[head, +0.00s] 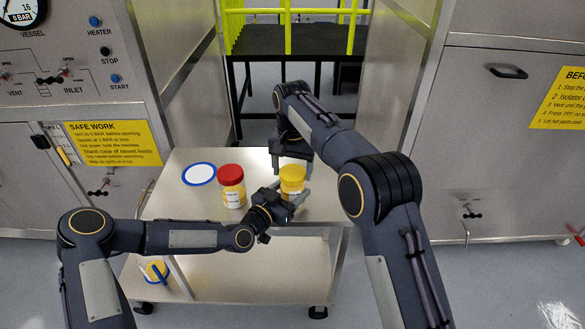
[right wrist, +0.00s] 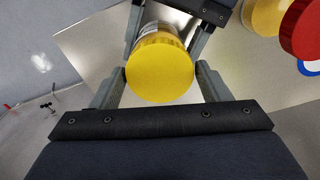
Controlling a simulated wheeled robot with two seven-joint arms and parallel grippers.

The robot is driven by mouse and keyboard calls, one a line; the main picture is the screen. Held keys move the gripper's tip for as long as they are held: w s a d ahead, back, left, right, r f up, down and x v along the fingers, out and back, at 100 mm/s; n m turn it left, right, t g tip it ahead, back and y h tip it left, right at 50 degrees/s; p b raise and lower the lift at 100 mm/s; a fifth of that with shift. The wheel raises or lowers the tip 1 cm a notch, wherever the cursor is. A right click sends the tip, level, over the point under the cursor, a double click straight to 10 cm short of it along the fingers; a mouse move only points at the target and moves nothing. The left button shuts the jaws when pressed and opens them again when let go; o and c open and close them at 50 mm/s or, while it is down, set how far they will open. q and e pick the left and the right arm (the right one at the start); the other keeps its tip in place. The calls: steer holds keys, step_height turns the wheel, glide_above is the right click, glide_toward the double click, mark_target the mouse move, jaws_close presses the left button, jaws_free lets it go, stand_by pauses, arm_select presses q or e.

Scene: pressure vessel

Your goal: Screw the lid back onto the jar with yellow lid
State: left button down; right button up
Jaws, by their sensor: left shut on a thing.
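The jar with the yellow lid stands near the table's right front; its body (head: 291,193) shows below the yellow lid (head: 292,173). My left gripper (head: 283,200) is shut on the jar body from the front left. My right gripper (head: 291,160) points down from above, its fingers on either side of the lid. In the right wrist view the lid (right wrist: 160,70) is between the right fingers (right wrist: 162,75), very close to both; contact is unclear. The lid sits over the jar mouth; how tightly is not visible.
A red-lidded jar (head: 231,187) stands just left of the held jar. A white disc with a blue rim (head: 199,174) lies on the steel table (head: 180,205) at the left. The lower shelf (head: 240,285) holds another container (head: 155,270). Steel cabinets flank the table.

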steer(key=o, duration=0.4)
steer(key=shift+c, duration=0.2)
steer(key=shift+r, duration=0.1)
steer(key=shift+r, duration=2.15)
steer(key=shift+c, duration=0.3)
steer(key=n, duration=0.2)
steer(key=r+n, duration=0.1)
steer(key=n, duration=0.1)
steer(key=r+n, duration=0.1)
steer(key=n, duration=0.3)
steer(key=r+n, duration=0.1)
steer(key=n, duration=0.3)
steer(key=shift+r, duration=0.25)
